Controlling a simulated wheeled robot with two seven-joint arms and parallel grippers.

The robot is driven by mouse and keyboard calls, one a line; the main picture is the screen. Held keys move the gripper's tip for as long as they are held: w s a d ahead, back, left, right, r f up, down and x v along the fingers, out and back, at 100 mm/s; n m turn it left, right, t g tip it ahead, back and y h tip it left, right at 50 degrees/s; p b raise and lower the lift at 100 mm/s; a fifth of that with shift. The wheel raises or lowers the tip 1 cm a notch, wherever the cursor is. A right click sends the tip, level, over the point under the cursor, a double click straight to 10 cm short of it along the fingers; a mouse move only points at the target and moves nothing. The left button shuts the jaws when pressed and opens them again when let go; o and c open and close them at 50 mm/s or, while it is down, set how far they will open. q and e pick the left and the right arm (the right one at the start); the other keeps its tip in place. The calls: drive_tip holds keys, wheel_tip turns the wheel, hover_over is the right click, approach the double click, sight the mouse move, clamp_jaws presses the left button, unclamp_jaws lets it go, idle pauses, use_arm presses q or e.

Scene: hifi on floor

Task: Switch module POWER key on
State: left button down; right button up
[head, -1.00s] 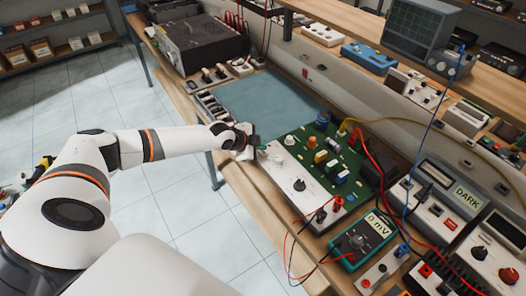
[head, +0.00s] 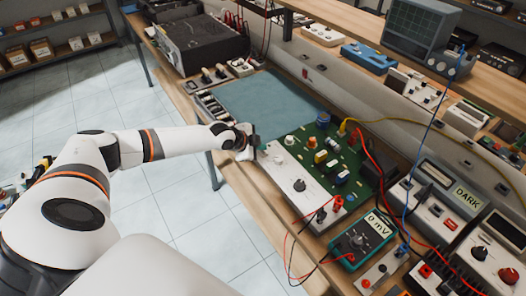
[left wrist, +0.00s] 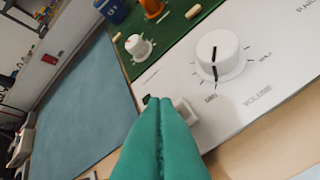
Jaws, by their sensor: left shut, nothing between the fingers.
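The module (head: 318,168) lies on the bench, with a green circuit board and a white front panel (head: 280,178). In the left wrist view, a small white key (left wrist: 186,110) sits on the panel's corner beside the VOLUME knob. A dark green bit shows at its left end. My shut, empty left gripper (head: 255,148) is at the module's far left corner. In the left wrist view its green fingertips (left wrist: 162,104) overlap the key and hide part of it. I cannot tell whether they touch it or which way the key is set. No POWER label is readable. My right gripper is not in view.
The white VOLUME knob (left wrist: 220,55) stands close to the fingers. A blue-grey mat (head: 262,102) lies clear behind the module. A teal meter (head: 362,242) reading 0 mV, with red and black leads, is nearer.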

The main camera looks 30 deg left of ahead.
use_arm(q)
drive_tip(key=shift+f, duration=0.15)
drive_tip(key=shift+f+b, duration=0.35)
drive_tip(key=shift+b, duration=0.15)
drive_tip(key=shift+r, duration=0.1)
drive_tip(key=shift+r+p, duration=0.3)
drive_tip(key=shift+r, duration=0.1)
idle(0.3)
wheel_tip(320, 180, up, 6)
drive_tip(key=p, duration=0.4)
drive_tip(key=shift+p, duration=0.4)
drive_tip(key=shift+d, duration=0.1)
